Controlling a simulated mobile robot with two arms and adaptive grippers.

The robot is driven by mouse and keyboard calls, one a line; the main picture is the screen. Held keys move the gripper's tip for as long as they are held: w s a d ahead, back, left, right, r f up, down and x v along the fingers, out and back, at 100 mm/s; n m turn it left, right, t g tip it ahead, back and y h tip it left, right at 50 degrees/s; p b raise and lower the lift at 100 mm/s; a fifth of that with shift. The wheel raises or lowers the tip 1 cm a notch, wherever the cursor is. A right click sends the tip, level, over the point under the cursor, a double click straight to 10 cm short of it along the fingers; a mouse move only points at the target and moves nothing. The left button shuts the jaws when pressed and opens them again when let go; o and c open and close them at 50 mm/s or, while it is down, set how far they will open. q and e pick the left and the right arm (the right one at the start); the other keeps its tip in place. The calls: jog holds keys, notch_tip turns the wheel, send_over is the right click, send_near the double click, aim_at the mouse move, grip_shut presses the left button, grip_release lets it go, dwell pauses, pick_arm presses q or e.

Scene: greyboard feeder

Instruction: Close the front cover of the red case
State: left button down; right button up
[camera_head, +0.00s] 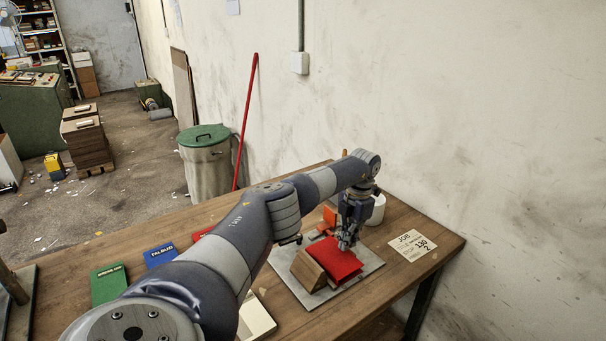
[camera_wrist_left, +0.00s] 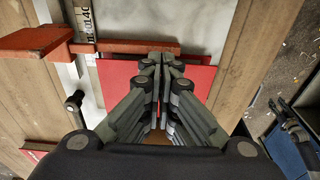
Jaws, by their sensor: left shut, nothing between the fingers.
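The red case (camera_head: 335,260) lies on a pale grey board on the wooden table. A brown wedge-shaped block (camera_head: 308,270) sits against its left side. My left gripper (camera_head: 347,243) is over the far right part of the case, pointing down, shut and empty. In the left wrist view the shut fingers (camera_wrist_left: 162,90) are over the red case (camera_wrist_left: 118,82), close to or touching it; I cannot tell which. The gripper hides part of the case. I cannot tell how far the front cover is folded.
A red-orange stop bar (camera_wrist_left: 125,47) with a ruler lies beside the case. A white cylinder (camera_head: 377,210) stands behind the gripper. A job card (camera_head: 412,245) lies to the right. Green (camera_head: 109,284) and blue (camera_head: 160,255) cases lie at the left.

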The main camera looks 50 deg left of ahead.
pick_arm(q)
jog(key=shift+w+f, duration=0.15)
jog(key=shift+f, duration=0.05)
dwell(0.6)
jog(key=shift+r+p, duration=0.6)
jog(key=shift+r, duration=0.35)
